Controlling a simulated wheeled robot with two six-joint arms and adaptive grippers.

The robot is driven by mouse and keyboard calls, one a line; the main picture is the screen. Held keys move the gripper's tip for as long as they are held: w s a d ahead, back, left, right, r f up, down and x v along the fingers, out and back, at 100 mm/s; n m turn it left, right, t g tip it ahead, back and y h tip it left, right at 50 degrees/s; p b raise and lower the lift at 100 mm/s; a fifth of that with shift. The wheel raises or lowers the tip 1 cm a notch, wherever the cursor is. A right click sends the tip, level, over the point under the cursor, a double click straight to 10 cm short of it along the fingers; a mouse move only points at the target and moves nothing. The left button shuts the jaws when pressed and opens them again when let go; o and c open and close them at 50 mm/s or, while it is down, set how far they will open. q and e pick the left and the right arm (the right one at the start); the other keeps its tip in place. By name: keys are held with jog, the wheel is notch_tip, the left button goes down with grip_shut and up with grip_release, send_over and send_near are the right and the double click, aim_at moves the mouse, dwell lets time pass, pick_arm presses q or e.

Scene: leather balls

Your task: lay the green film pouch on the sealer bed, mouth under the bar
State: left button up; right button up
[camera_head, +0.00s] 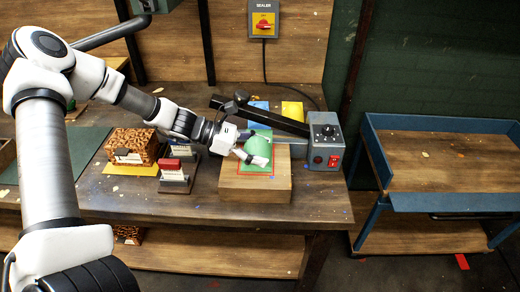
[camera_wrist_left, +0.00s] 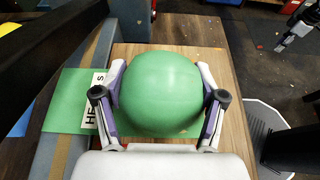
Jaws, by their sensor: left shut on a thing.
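The green film pouch (camera_head: 257,144) bulges round between the fingers of my left gripper (camera_head: 246,148). In the left wrist view the bulge (camera_wrist_left: 162,92) sits between both fingers (camera_wrist_left: 160,104), above a wooden block (camera_head: 255,190). A flat green part with a partly hidden white label (camera_wrist_left: 72,100) reaches left across the sealer's grey strip (camera_wrist_left: 94,52), toward the black bar (camera_head: 285,123). The bar slopes down to the grey sealer box (camera_head: 324,140). I cannot tell whether the pouch touches the block. A gripper-like part (camera_wrist_left: 297,28), probably my right gripper, is far off and small.
Blue (camera_head: 258,106) and yellow (camera_head: 292,110) sheets lie behind the bar. A switch box (camera_head: 263,20) hangs on the wall. A blue-framed cart (camera_head: 440,160) stands at the right.

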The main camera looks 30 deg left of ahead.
pick_arm(q)
jog(key=shift+f, duration=0.15)
jog(key=o, duration=1.5)
jog(key=shift+c, duration=0.2)
notch_tip(320, 180, up, 10)
jog(key=shift+r, duration=0.1)
